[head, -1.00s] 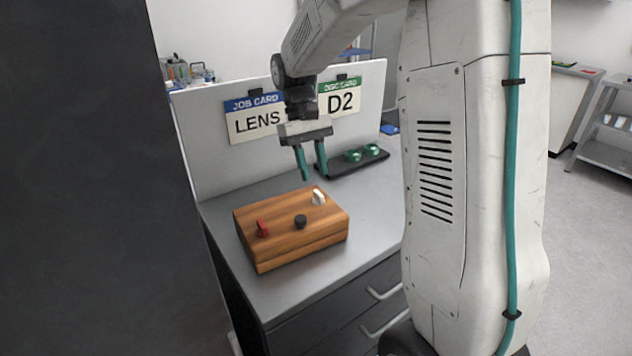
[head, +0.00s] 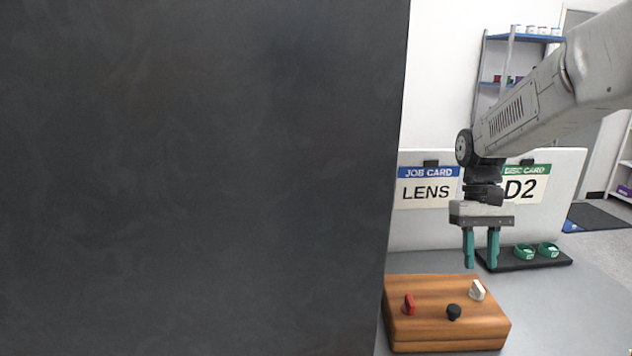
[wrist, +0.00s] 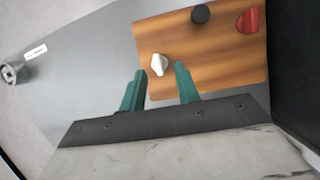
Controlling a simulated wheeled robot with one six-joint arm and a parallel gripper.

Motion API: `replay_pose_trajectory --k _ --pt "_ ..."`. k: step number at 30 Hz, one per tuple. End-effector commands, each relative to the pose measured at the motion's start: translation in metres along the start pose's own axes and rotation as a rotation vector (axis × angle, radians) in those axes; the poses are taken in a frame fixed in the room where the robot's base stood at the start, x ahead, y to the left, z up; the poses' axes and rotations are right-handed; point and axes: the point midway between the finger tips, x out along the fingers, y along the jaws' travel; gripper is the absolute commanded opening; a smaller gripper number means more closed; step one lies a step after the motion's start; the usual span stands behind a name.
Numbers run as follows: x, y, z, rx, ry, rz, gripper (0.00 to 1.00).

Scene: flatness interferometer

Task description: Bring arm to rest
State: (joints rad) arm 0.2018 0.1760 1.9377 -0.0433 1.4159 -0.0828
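My gripper (head: 481,262) hangs pointing down above the back of a wooden box (head: 430,329). Its two teal fingers are apart with nothing between them. The box carries a red knob (head: 409,304), a black knob (head: 454,312) and a white knob (head: 477,290) on its top. In the wrist view the open fingers (wrist: 160,80) point toward the white knob (wrist: 159,64), with the black knob (wrist: 201,14) and red knob (wrist: 248,20) farther off. My arm reaches in from the upper right in the head view.
A large dark panel (head: 200,180) fills the left of the head view. Behind the box stands a white board (head: 420,228) with a LENS card (head: 428,190) and a D2 card (head: 524,186). A black tray (head: 530,263) with green rings sits right of the gripper.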

Motion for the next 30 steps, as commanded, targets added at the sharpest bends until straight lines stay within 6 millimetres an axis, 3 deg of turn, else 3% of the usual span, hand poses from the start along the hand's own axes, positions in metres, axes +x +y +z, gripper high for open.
replay_pose_trajectory --k 8,18,24,30 --pt "0.013 -0.029 0.092 0.002 0.137 0.007 0.32" --pt "0.049 -0.058 0.197 -0.043 0.354 0.010 0.32" --pt "0.061 -0.065 0.230 -0.081 0.454 0.011 0.32" --pt "0.055 -0.068 0.238 -0.099 0.506 0.011 0.32"
